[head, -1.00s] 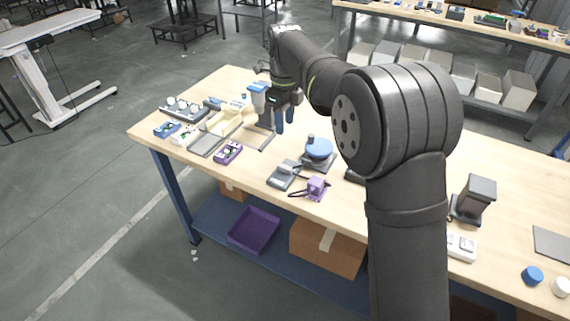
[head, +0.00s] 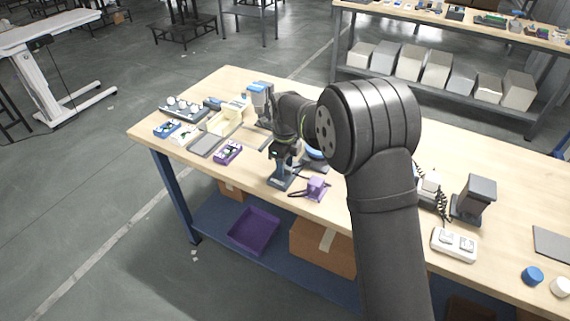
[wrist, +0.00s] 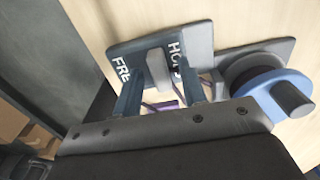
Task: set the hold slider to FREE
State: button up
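The slider unit is a grey plate (wrist: 198,38) marked FREE at its left and HOLD at its right in the wrist view. Its light grey slider knob (wrist: 158,66) stands between the two words, closer to HOLD. My gripper (wrist: 158,95) is over the plate with its two blue-grey fingers apart, one on each side of the knob. Each finger partly covers a word. I cannot tell whether either finger touches the knob. In the head view my gripper (head: 282,178) is down at the unit and hides most of it.
A blue round knob on a grey base (wrist: 272,92) is just right of the plate. A purple block with a cable (head: 316,187) lies close by. Trays and small parts (head: 208,143) are at the left; a white switch box (head: 453,244) is at the right.

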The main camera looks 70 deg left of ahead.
aim_at(280, 179)
grip_shut()
jog(key=shift+s+d, duration=1.05)
jog(key=shift+s, duration=0.05)
grip_release()
jog(key=shift+r, duration=0.1)
notch_tip(280, 179, up, 17)
jog(key=shift+r, duration=0.15)
dwell(0.4)
